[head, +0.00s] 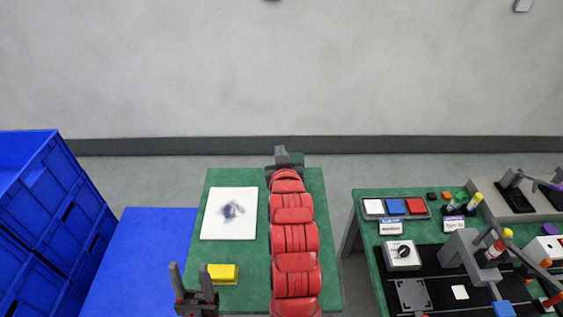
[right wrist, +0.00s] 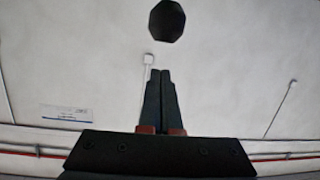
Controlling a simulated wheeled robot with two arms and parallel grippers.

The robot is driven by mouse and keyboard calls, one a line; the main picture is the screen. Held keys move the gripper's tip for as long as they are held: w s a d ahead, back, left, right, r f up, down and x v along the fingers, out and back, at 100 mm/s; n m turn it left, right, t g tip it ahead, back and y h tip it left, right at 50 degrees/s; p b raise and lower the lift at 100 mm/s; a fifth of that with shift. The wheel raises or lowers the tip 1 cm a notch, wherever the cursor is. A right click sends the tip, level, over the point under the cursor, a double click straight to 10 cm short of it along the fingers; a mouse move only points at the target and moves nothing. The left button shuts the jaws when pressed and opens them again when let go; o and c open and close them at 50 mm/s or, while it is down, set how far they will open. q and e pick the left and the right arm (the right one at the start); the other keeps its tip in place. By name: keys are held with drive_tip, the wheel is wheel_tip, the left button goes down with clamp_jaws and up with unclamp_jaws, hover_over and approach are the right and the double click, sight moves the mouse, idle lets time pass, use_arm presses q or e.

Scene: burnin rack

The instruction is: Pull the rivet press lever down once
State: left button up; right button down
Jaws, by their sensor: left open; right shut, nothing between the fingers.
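A grey press-like body (head: 462,248) stands on the black mat of the right-hand green table in the head view. Red and yellow knobbed parts (head: 497,249) stick out at its right side. I cannot tell for sure which one is the rivet press lever. My right gripper (head: 282,153) is at the end of the red arm, over the far edge of the middle green table, well left of the press. In the right wrist view its fingers (right wrist: 160,75) are shut and empty. My left gripper (head: 192,283) is open at the bottom, left of the red arm, far from the press.
The middle table (head: 250,265) holds a white stained sheet (head: 229,213) and a yellow block (head: 223,273). Blue crates (head: 40,215) stand at the left. The right table also carries a three-coloured tray (head: 397,207), a dial box (head: 401,255) and other fixtures. A gap separates both tables.

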drive_tip(key=p+x, duration=0.1)
drive_tip(key=x, duration=0.1)
drive_tip(key=shift+w, duration=0.45)
drive_tip(key=shift+s+f+p, duration=0.6)
drive_tip(key=shift+f+p, duration=0.1)
drive_tip(key=shift+f, duration=0.1)
drive_tip(key=shift+s+d+f+p, duration=0.15)
drive_tip(key=shift+s+f+p, duration=0.35)
drive_tip(key=shift+s, duration=0.4)
drive_tip(key=shift+f, duration=0.15)
drive_tip(key=shift+w, duration=0.1)
